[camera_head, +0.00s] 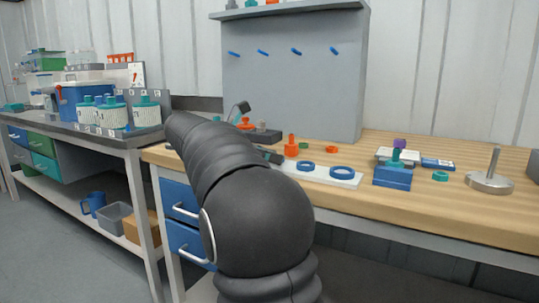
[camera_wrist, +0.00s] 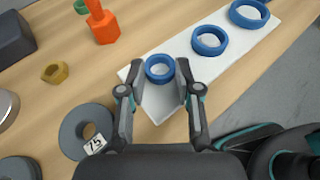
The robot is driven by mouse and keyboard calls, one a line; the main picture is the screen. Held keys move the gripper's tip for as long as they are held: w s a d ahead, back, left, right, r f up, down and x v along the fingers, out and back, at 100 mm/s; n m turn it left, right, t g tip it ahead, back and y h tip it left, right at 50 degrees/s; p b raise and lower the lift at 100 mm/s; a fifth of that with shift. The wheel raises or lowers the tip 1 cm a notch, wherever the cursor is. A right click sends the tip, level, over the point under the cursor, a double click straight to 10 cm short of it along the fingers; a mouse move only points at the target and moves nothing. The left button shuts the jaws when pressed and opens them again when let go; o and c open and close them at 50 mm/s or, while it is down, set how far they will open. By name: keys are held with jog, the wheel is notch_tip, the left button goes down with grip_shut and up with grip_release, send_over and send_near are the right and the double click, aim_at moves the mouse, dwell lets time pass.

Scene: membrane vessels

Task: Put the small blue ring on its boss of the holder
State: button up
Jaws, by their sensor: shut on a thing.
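The small blue ring (camera_wrist: 160,68) is held between the fingertips of my gripper (camera_wrist: 160,82) in the wrist view. It appears over the near end of the white holder (camera_wrist: 182,48). Pale surface shows through its opening. I cannot tell its height above the holder or whether it is around its boss. A medium blue ring (camera_wrist: 209,40) and a large blue ring (camera_wrist: 249,13) lie along the holder. In the head view the holder (camera_head: 322,177) lies on the bench with those two rings, and my arm hides most of my gripper and the small ring.
An orange hexagonal-based piece (camera_wrist: 104,28) stands left of the holder. A brass nut (camera_wrist: 55,73) and a grey disc marked 75 (camera_wrist: 72,133) lie further left. A blue block (camera_head: 392,178) stands right of the holder in the head view.

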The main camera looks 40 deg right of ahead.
jog(key=o, duration=0.8)
jog(key=shift+o, duration=0.2)
jog(key=v, duration=1.2)
jog(key=shift+r, duration=0.1)
